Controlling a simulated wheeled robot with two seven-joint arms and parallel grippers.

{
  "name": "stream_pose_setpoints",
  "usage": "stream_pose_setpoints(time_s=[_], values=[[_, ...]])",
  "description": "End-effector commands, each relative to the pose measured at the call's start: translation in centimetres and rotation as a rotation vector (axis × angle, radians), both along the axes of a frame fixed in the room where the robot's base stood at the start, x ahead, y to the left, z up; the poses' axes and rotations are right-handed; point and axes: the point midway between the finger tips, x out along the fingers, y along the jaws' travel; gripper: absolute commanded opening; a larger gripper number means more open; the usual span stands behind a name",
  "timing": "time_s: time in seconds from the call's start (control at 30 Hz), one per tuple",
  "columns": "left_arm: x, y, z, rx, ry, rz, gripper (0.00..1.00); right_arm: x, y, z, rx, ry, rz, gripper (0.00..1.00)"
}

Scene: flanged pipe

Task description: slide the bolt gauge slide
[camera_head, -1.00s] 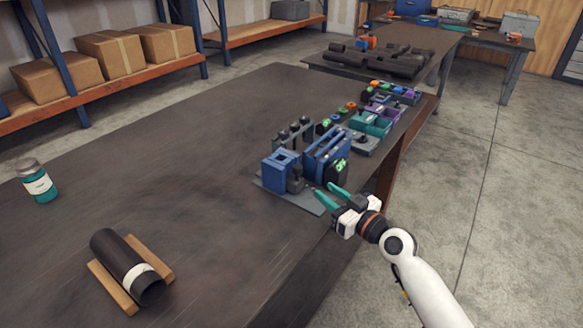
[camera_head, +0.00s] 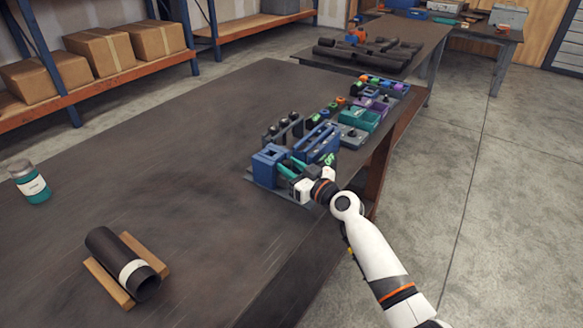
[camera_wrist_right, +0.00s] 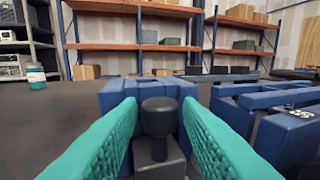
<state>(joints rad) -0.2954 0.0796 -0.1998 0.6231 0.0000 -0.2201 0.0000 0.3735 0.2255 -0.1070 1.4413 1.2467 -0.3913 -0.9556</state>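The bolt gauge appears to be the fixture with a blue block (camera_head: 267,159) at the near end of the row on the workbench. In the right wrist view, a dark round-topped knob (camera_wrist_right: 159,118) on a grey block (camera_wrist_right: 160,163) stands in front of the blue block (camera_wrist_right: 113,97). My right gripper (camera_head: 287,167) has teal fingers pointing at this fixture. The fingers (camera_wrist_right: 164,108) are open, one on each side of the knob, with a visible gap on both sides. In the head view the knob is hidden by the fingers. My left gripper is not in view.
A blue slotted frame (camera_head: 318,143) stands close beside the fingers, to the right in the wrist view. Teal bins (camera_head: 359,120) and small parts stretch behind. The bench middle is clear.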

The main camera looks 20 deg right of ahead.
Motion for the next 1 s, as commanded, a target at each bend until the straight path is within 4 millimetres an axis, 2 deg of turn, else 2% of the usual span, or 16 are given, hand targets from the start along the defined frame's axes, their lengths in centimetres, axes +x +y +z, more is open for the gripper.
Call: stream_pose_setpoints(time_s=[0.03, 0.2, 0.23, 0.43, 0.8, 1.0], values=[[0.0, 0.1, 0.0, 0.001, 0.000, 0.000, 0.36, 0.0, 0.0, 0.0, 0.000, 0.000, 0.000, 0.30], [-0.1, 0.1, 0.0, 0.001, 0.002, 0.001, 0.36, 0.0, 0.0, 0.0, 0.000, 0.000, 0.000, 0.03], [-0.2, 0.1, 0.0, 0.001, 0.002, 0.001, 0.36, 0.0, 0.0, 0.0, 0.000, 0.000, 0.000, 0.00], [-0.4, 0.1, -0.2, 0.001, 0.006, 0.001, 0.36, -0.3, -0.3, -0.2, 0.000, 0.001, -0.001, 0.00], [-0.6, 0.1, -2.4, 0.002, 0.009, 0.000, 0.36, -5.4, -4.3, -0.4, -0.004, 0.001, -0.002, 0.00], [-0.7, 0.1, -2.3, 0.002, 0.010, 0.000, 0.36, -5.9, -4.6, -0.1, -0.001, 0.002, -0.001, 0.00]])
